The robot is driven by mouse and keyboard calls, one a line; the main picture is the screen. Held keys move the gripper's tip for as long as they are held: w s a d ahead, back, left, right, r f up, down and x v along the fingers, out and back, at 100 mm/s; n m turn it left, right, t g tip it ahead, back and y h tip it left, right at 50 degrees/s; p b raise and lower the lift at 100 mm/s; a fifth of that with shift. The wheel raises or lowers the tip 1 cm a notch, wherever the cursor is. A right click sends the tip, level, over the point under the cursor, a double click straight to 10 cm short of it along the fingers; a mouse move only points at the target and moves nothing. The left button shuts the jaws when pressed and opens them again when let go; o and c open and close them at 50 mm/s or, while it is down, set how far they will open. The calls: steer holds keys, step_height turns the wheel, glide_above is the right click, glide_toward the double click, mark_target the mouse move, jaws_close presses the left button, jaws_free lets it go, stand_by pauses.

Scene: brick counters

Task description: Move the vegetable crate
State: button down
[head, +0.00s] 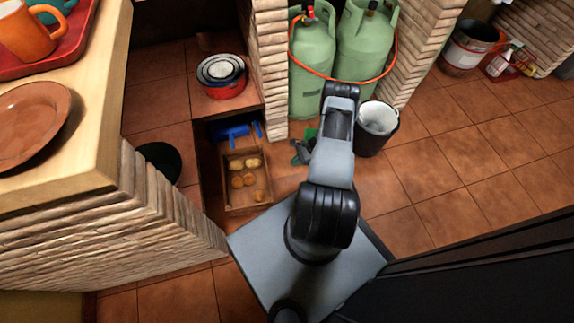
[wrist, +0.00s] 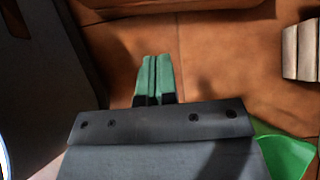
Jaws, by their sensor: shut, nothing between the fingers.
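The vegetable crate (head: 248,208) is a small brown wooden box with several round, yellow-brown vegetables in it. It sits low beside the brick counter, to the left of my arm in the head view. My gripper (head: 295,160) is to the right of the crate and apart from it, partly hidden by my arm. In the wrist view its green fingers (wrist: 154,80) are together with nothing between them, above brown floor tiles. A brown edge (wrist: 170,8) crosses the top of the wrist view; I cannot tell whether it is the crate.
A blue object (head: 232,132) lies behind the crate, below stacked bowls (head: 222,75). Green gas cylinders (head: 312,60) and a dark bucket (head: 377,128) stand beyond my arm. A green item (wrist: 285,155) shows at lower right. Tiled floor (head: 480,130) is open to the right.

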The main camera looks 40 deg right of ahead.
steer(key=w+a+f+b, duration=0.3)
steer(key=a+f, duration=0.3)
steer(key=a, duration=0.3)
steer(key=shift+a, duration=0.35)
steer(key=shift+s, duration=0.1)
